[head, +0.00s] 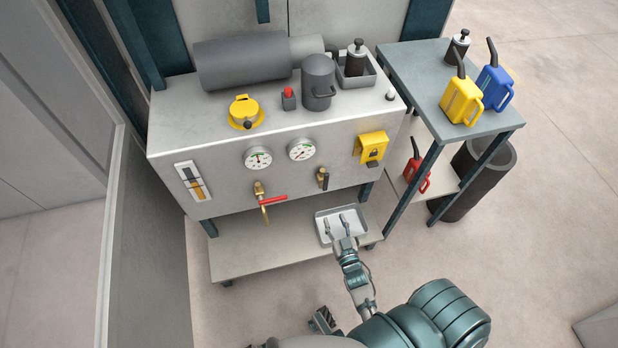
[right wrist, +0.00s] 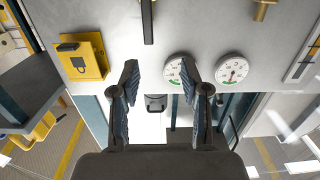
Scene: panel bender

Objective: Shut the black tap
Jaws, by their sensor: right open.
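The black tap (head: 323,179) is on the front of the grey machine, below the right gauge, with a brass body and a dark lever that looks roughly upright. In the right wrist view its dark lever (right wrist: 148,22) shows at the top edge, cut off by the frame. My right gripper (head: 337,226) is open and empty, below and apart from the tap; its two fingers also show in the wrist view (right wrist: 160,80). A dark striped piece at the bottom of the head view may be my left gripper (head: 323,320); its opening is unclear.
A red-handled tap (head: 270,200) is left of the black one. Two gauges (head: 258,158) and a yellow lock box (head: 371,148) are on the same front. A tray (head: 340,221) lies on the lower shelf (head: 250,257), under my right gripper. A side table (head: 425,85) stands right.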

